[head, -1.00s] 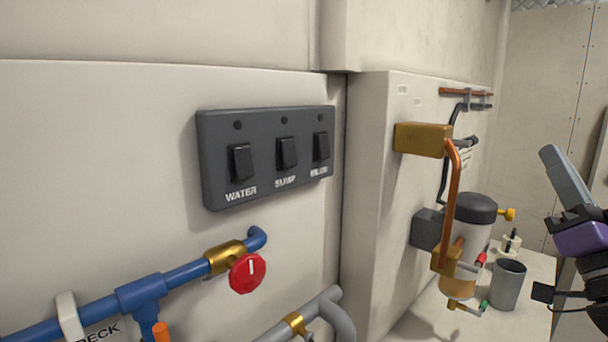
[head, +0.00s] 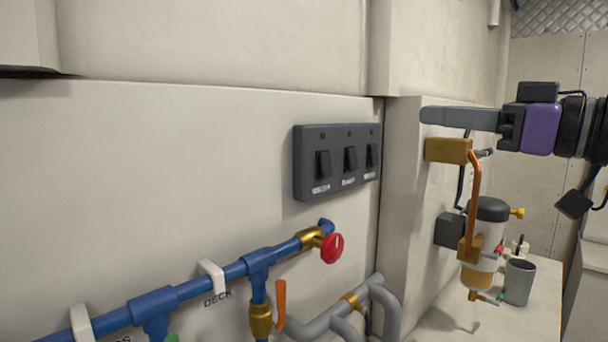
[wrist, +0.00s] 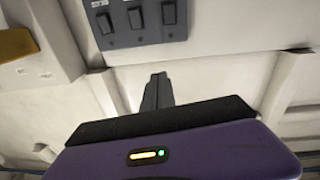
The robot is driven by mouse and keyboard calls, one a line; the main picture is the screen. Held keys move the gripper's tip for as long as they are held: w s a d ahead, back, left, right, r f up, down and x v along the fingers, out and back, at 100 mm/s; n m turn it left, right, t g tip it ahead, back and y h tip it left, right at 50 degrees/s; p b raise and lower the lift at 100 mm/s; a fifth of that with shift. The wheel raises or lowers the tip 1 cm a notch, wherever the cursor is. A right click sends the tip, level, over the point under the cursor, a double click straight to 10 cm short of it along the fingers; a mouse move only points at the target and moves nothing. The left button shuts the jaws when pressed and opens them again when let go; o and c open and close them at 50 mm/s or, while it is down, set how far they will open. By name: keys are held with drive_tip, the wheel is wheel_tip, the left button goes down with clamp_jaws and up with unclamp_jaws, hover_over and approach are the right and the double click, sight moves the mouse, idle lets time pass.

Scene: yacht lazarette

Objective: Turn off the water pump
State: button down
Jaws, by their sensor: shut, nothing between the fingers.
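A dark switch panel (head: 337,189) with three black rocker switches is on the white wall in the head view. The leftmost rocker is the water switch (head: 323,165); its label is legible only in the earlier head frame. My gripper (head: 424,116) is shut and empty, pointing left, to the right of the panel and clear of it. In the wrist view the panel (wrist: 147,38) is upside down at the top, beyond my shut fingertips (wrist: 158,76). Which switch is on cannot be told.
Below the panel runs a blue pipe (head: 205,285) with a red knob (head: 332,248) and an orange lever (head: 281,305). Right of it are a brass box (head: 448,151), a copper pipe (head: 475,200), a filter (head: 487,240) and a grey cup (head: 519,283).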

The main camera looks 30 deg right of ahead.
wheel_tip(320, 180, down, 6)
drive_tip(key=a+g, duration=0.2)
drive_tip(key=g, duration=0.1)
drive_tip(key=shift+a+m, duration=0.3)
drive_tip(key=shift+a, duration=0.05)
drive_tip(key=shift+w, duration=0.2)
drive_tip(key=p, duration=0.4)
approach(328, 171)
drive_tip(key=x, duration=0.6)
drive_tip(key=shift+w, duration=0.4)
drive_tip(key=shift+f+b, duration=0.15)
drive_tip(key=shift+b, duration=0.25)
